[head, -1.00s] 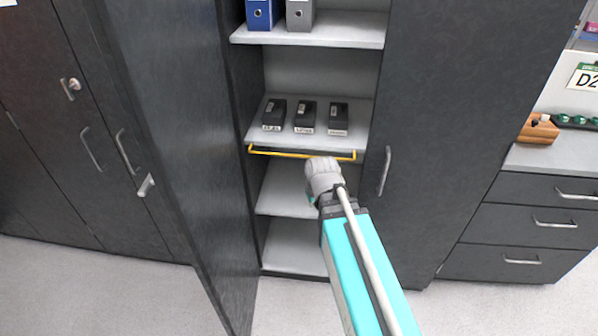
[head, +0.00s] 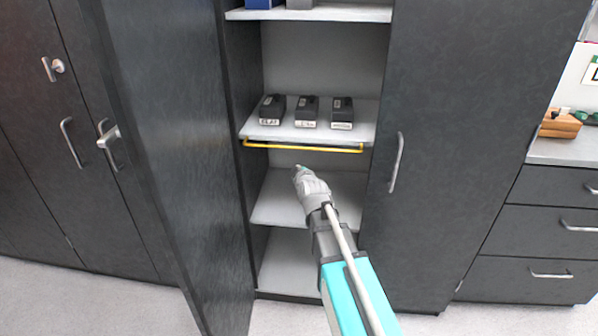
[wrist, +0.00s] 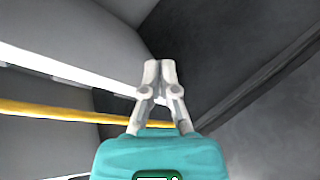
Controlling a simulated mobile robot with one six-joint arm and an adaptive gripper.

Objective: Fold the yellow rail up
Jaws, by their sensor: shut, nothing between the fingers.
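The yellow rail (head: 303,148) runs along the front edge of the middle shelf, a little below its lip. In the wrist view the yellow rail (wrist: 60,110) crosses from the left edge and passes behind my gripper's fingers. My gripper (head: 299,169) is below the rail in the head view, in front of the cabinet opening. In the wrist view my gripper (wrist: 160,66) has its fingertips together with nothing between them. I cannot tell whether the gripper touches the rail.
The middle shelf (head: 350,134) holds three black labelled boxes (head: 307,111). A lower shelf (head: 345,185) lies behind my gripper. The open left cabinet door (head: 170,130) and the closed right door (head: 470,110) flank the opening. A drawer unit (head: 540,226) stands at the right.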

